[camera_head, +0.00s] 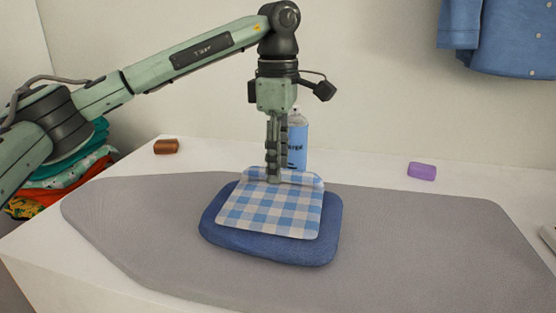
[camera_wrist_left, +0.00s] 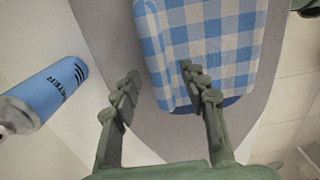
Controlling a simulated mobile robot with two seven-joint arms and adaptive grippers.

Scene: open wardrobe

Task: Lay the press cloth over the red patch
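The press cloth (camera_head: 270,208), blue-and-white checked, lies over a dark blue padded piece (camera_head: 325,250) on the ironing board. Its far edge looks slightly raised or folded. No red patch is visible; whatever is under the cloth is hidden. My left gripper (camera_head: 273,180) points down at the cloth's far edge. In the left wrist view my left gripper (camera_wrist_left: 160,82) has its fingers apart, with the edge of the cloth (camera_wrist_left: 205,40) below and between them. I cannot tell whether a finger touches the cloth. My right gripper is not in view.
The grey ironing board (camera_head: 420,240) lies on a white surface. A blue spray bottle (camera_head: 298,145) stands just behind the gripper. A brown spool (camera_head: 166,146) and a purple block (camera_head: 422,171) sit at the back. Folded clothes (camera_head: 75,165) are at left; a blue shirt (camera_head: 510,40) hangs upper right.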

